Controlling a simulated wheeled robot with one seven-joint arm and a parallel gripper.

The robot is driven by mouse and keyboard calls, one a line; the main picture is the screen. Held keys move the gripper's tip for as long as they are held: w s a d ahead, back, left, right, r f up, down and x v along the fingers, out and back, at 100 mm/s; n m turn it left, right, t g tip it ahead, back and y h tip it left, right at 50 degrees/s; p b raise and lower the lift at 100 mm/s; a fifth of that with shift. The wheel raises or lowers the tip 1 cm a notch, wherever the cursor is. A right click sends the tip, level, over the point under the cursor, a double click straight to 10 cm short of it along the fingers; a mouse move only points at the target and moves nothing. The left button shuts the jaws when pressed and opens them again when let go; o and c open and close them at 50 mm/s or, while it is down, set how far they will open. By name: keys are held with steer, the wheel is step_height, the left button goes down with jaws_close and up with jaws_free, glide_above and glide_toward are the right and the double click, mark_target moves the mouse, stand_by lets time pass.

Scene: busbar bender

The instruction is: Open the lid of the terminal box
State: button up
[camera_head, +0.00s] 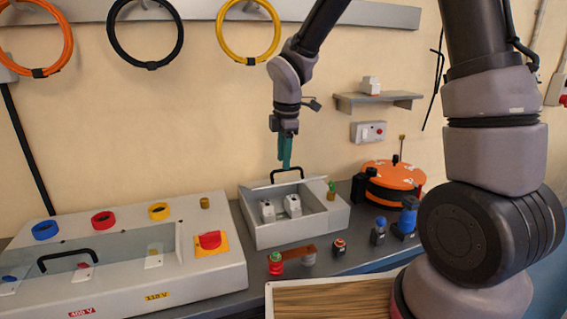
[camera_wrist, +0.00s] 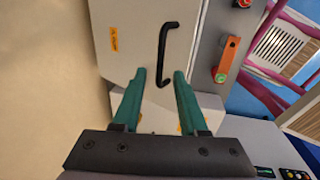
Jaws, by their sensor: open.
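The grey terminal box (camera_head: 280,234) stands on the bench in the middle of the head view. Its inside, with two white blocks, shows from the front. A black handle (camera_head: 287,172) shows at its back edge. In the wrist view the pale lid (camera_wrist: 134,40) carries this handle (camera_wrist: 164,50) and an orange label; the lid looks raised, but I cannot tell its exact angle. My gripper (camera_head: 286,163) points down just above the handle. In the wrist view its green fingers (camera_wrist: 160,75) are apart, with the handle's near end between or just beyond the tips; contact is unclear.
A wide panel box (camera_head: 125,280) with its own black handle stands left. In front of the box are a red-topped post (camera_head: 275,263) and a copper bar (camera_head: 296,250). An orange round device (camera_head: 393,174) and a blue-topped post (camera_head: 407,215) stand right. The wall is close behind.

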steer(key=shift+w+f, duration=0.15)
steer(key=shift+f, duration=0.95)
jaws_close()
stand_by(0.7)
